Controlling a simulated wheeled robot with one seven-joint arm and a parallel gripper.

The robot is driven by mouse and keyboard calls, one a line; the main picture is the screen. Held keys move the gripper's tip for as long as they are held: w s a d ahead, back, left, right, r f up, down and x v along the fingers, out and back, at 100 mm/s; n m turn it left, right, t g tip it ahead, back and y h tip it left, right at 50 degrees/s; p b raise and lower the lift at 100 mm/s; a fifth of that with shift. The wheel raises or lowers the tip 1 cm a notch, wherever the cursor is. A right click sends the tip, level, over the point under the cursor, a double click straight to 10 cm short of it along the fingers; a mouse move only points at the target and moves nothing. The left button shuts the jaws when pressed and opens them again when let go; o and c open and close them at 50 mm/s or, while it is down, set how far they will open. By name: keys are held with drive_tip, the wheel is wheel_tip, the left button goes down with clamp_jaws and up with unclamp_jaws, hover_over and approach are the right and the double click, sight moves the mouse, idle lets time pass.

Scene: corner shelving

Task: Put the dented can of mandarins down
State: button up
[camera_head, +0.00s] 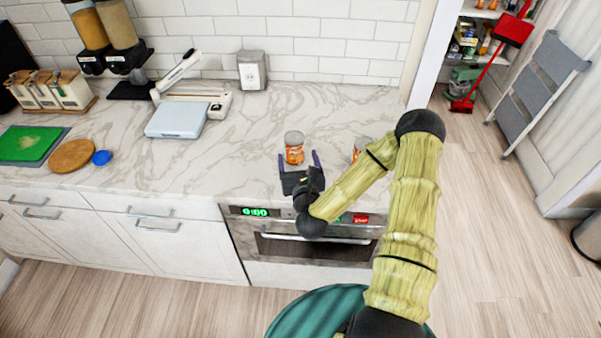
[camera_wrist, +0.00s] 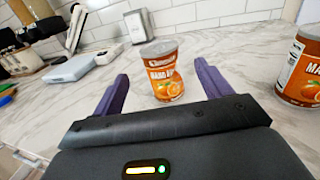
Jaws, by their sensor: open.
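An orange-labelled mandarin can (camera_head: 294,150) with a silver lid stands upright on the marble counter (camera_head: 250,150). It also shows in the middle of the wrist view (camera_wrist: 163,80). My gripper (camera_head: 299,160) is open at the counter's front, with its purple fingers to either side of this can's near side. Gaps show between the can and both fingers in the wrist view. A second, similar can (camera_wrist: 302,72) stands to the right, partly cut off there and partly behind my arm in the head view (camera_head: 360,147). I cannot make out a dent on either can.
A scale (camera_head: 177,120), a grey box (camera_head: 251,70) and dispensers (camera_head: 118,25) stand left and back. A green board (camera_head: 30,143) and a round wooden board (camera_head: 72,156) lie further left. The counter behind the cans is clear. An oven (camera_head: 300,238) is below.

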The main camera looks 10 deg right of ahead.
drive_tip(key=s, duration=0.4)
drive_tip(key=shift+a+b, duration=0.15)
drive_tip(key=shift+b, duration=0.25)
